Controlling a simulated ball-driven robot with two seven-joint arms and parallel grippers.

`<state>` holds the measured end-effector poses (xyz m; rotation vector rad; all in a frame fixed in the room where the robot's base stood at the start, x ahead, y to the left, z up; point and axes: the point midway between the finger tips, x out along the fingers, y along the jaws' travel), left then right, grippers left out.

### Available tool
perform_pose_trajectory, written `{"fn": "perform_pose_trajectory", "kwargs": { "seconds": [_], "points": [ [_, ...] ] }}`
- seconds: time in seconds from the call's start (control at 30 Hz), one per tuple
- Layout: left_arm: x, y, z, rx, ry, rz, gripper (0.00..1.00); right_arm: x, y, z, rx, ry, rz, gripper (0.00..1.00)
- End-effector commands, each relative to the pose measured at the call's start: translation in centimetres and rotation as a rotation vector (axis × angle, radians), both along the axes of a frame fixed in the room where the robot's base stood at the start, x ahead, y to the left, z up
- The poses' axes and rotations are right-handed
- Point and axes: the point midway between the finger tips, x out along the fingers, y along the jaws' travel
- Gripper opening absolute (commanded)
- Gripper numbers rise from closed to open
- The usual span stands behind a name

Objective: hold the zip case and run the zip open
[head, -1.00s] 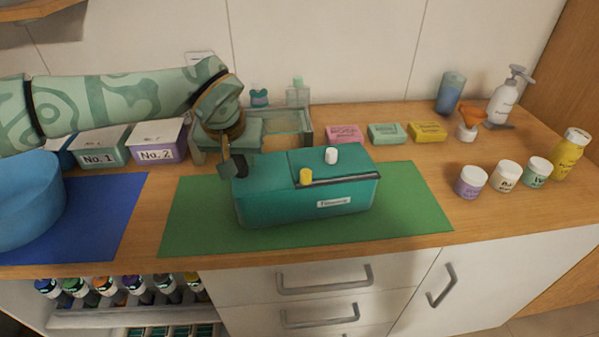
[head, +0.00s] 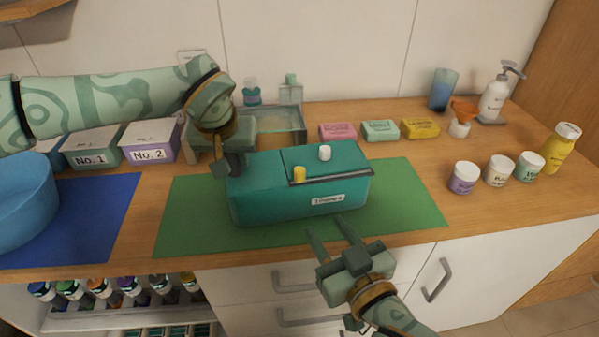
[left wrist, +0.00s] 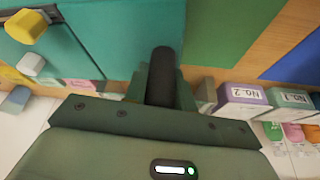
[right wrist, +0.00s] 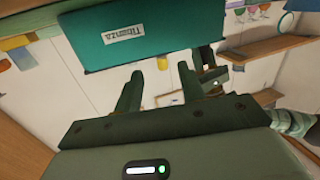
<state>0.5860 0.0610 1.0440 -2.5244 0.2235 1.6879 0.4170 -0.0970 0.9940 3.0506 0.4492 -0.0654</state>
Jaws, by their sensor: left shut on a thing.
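The teal zip case (head: 265,205) sits upright on the green mat (head: 410,200). A yellow pull (head: 299,174) is at its front top edge, left of a dark line. A white knob (head: 324,153) stands further back on its top. My left gripper (head: 234,164) is at the case's left end, shut on a dark tab (left wrist: 161,75) there. The yellow pull (left wrist: 27,25) also shows in the left wrist view. My right gripper (head: 328,228) is open and empty in front of the case, fingers towards its labelled front. The case (right wrist: 150,40) is beyond these fingers in the right wrist view.
A blue bowl (head: 22,205) is on the blue mat (head: 105,215) at left. Lidded boxes (head: 150,142) and a glass stand (head: 280,125) are behind. Soap bars (head: 380,130) lie at back; several jars (head: 464,178) stand at right. The green mat's right part is clear.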

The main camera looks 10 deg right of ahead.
Motion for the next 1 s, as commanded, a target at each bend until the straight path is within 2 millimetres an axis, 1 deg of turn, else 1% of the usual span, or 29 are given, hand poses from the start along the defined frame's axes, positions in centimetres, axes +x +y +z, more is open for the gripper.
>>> {"fn": "perform_pose_trajectory", "kwargs": {
  "seconds": [0.03, 0.1, 0.2, 0.27, 0.37, 0.6, 0.7, 0.83, 1.0],
  "points": [
    [0.0, 0.0, 0.0, -0.001, -0.001, 0.001, 0.00, 0.4, 0.1, 1.2, 0.030, -0.012, -0.008, 0.40],
    [0.0, 0.0, 0.0, -0.001, -0.001, 0.001, 0.00, 0.7, 0.2, 2.4, 0.051, -0.025, -0.010, 0.40],
    [0.0, 0.0, 0.0, -0.001, -0.001, 0.001, 0.00, 1.3, 0.3, 3.1, 0.063, -0.035, -0.011, 0.40],
    [0.0, 0.0, 0.0, -0.001, -0.001, 0.001, 0.00, 1.9, 0.5, 3.2, 0.064, -0.037, -0.011, 0.40],
    [0.0, 0.0, 0.0, -0.001, -0.001, 0.001, 0.00, 3.6, 1.0, 3.3, 0.065, -0.036, -0.010, 0.40],
    [0.0, 0.0, 0.1, -0.001, -0.001, 0.001, 0.00, 8.7, 2.5, 3.2, 0.064, -0.037, -0.010, 0.40],
    [0.0, 0.0, 0.1, -0.001, -0.001, 0.001, 0.00, 10.4, 3.0, 3.2, 0.063, -0.036, -0.010, 0.40],
    [0.0, 0.0, 0.0, -0.001, -0.001, 0.001, 0.00, 11.8, 3.4, 3.1, 0.063, -0.034, -0.010, 0.40],
    [0.0, 0.0, 0.0, -0.001, -0.001, 0.001, 0.00, 12.4, 3.6, 3.1, 0.063, -0.033, -0.010, 0.40]
  ]
}}
